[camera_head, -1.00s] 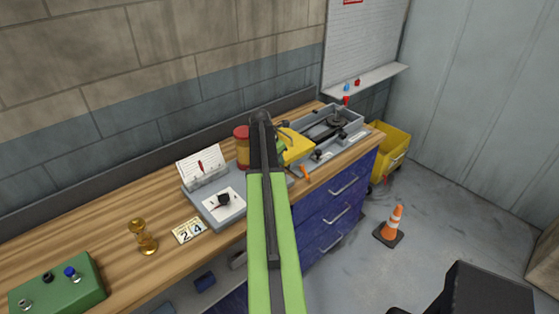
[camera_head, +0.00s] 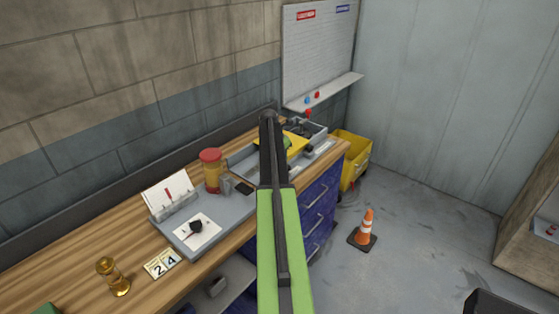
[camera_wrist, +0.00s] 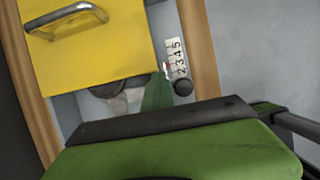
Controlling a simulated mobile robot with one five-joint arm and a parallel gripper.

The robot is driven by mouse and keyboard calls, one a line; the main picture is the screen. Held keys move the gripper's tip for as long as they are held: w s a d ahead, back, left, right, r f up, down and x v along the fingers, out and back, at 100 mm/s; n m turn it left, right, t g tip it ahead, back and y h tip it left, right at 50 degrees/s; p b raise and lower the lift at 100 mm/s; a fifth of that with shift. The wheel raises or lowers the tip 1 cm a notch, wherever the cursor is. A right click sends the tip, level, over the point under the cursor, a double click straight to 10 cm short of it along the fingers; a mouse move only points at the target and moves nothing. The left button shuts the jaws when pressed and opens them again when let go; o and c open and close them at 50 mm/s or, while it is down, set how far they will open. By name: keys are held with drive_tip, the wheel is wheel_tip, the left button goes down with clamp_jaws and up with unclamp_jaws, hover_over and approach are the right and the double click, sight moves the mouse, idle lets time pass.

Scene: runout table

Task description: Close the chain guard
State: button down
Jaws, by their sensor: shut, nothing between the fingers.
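The chain guard (camera_head: 298,144) is a yellow panel at the far end of the bench, partly hidden behind my arm. In the wrist view the yellow panel (camera_wrist: 95,50) fills the upper left and has a silver handle (camera_wrist: 68,18). It covers part of a grey box (camera_wrist: 168,30); a dark round part (camera_wrist: 106,89) shows uncovered below its edge. My gripper shows as a green tip (camera_wrist: 158,93) in the wrist view, shut and empty, just off the panel's lower right corner. Contact with the panel cannot be told.
A black knob (camera_wrist: 183,87) and a number strip (camera_wrist: 177,58) lie beside the tip. A yellow bin (camera_head: 351,158) and an orange cone (camera_head: 367,226) stand on the floor.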

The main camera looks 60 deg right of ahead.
drive_tip(key=shift+w+d+r, duration=0.2)
drive_tip(key=shift+d, duration=0.2)
drive_tip(key=shift+r, duration=0.15)
drive_tip(key=shift+r+p, duration=0.15)
drive_tip(key=shift+p, duration=0.3)
drive_tip(key=a+p+v, duration=0.1)
drive_tip(key=p+v, duration=0.7)
drive_tip(key=v, duration=0.1)
drive_tip(key=shift+p, duration=0.35)
drive_tip(key=shift+a, duration=0.1)
